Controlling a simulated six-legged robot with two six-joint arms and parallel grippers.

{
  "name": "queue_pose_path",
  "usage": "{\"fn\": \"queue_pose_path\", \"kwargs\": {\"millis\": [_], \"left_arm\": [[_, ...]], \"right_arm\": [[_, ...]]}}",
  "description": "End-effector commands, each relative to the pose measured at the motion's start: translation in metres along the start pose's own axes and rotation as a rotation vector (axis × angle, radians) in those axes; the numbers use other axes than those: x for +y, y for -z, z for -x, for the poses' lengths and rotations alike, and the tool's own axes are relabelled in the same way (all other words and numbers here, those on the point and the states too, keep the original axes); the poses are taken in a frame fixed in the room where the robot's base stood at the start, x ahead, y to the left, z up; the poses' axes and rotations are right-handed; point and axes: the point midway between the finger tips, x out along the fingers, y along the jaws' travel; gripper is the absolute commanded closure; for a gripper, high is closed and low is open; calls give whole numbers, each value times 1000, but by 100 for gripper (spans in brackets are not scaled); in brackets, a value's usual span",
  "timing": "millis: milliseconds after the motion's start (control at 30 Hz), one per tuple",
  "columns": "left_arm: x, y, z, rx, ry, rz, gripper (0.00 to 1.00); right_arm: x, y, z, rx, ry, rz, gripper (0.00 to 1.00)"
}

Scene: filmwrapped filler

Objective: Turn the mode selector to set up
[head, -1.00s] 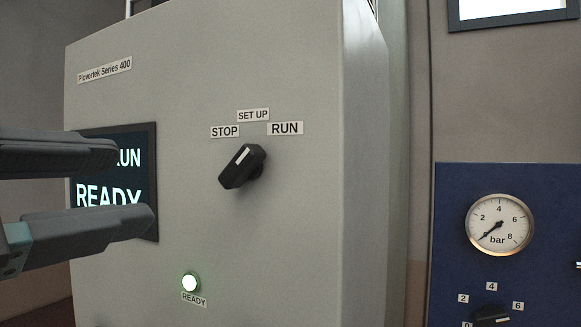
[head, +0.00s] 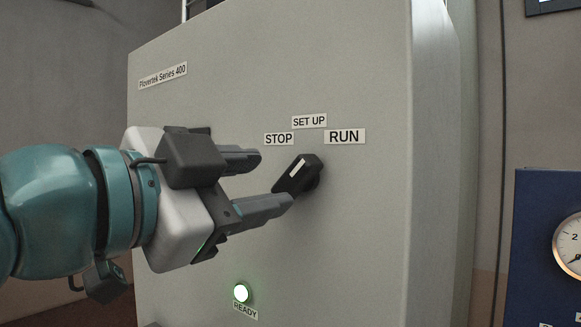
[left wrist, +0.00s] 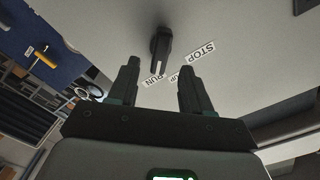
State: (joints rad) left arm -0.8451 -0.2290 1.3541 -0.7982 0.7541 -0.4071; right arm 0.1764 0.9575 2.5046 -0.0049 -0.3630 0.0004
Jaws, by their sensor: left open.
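The mode selector (head: 298,175) is a black knob with a white mark, on the pale grey cabinet front. Its mark slants up and right, toward the RUN label (head: 345,136). The STOP label (head: 279,139) is above left and the SET UP label (head: 309,121) above it. My left gripper (head: 274,178) is open, its fingers pointing at the selector from the left. In the left wrist view the selector (left wrist: 160,45) shows beyond and between the fingertips (left wrist: 159,66), with no clear grip on it. My right gripper is not in view.
The grey cabinet (head: 370,230) fills the middle. A green-white lit READY lamp (head: 240,293) is below the selector. A blue panel with a gauge (head: 572,245) stands at the right. The cabinet's screen is hidden behind my left gripper.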

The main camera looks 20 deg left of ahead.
Motion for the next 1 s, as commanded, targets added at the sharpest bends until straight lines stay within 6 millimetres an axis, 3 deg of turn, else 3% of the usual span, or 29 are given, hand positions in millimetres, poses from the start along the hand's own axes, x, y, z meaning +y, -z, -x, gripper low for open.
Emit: {"fn": "queue_pose_path", "kwargs": {"millis": [100, 300, 667, 800, 1000], "left_arm": [[-2, 1, -27, -5, -1, -1, 51], [-1, 1, -52, -1, -1, 0, 51], [0, 0, -58, 0, 0, 0, 51], [0, 0, -58, 0, 0, 0, 97], [1, 0, -58, 0, -1, 3, 100]], "right_arm": [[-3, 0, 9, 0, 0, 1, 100], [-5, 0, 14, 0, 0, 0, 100], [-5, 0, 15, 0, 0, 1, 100], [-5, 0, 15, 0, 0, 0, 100], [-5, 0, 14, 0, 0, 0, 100]]}}
